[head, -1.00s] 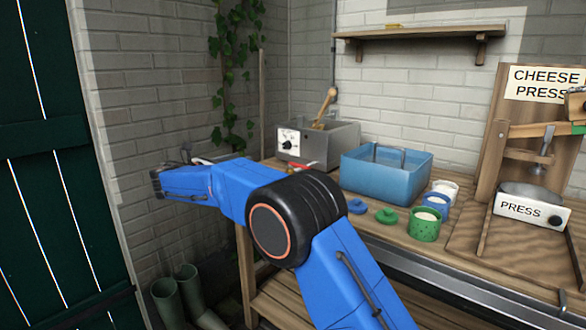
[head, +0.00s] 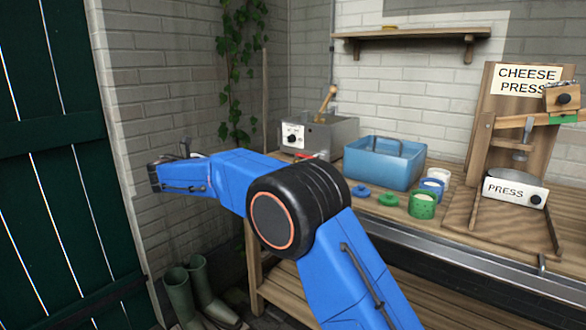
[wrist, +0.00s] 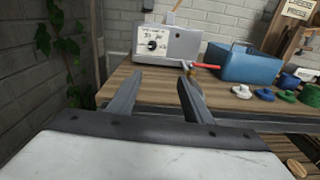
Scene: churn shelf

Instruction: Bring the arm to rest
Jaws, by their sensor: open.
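My blue arm reaches across the head view, bent, with its wrist to the left, clear of the bench. My gripper (wrist: 160,82) shows in the wrist view with its two grey fingers apart and nothing between them. It is raised in front of the near edge of the wooden bench (wrist: 125,85). In the head view the gripper's fingers are mostly hidden behind my wrist.
On the bench stand a grey metal box with a dial (head: 318,137), a blue tub (head: 383,166), green and blue pots (head: 422,205), loose lids (head: 388,199) and the cheese press (head: 515,190). Green boots (head: 200,285) stand on the floor below. A dark green door (head: 50,180) is left.

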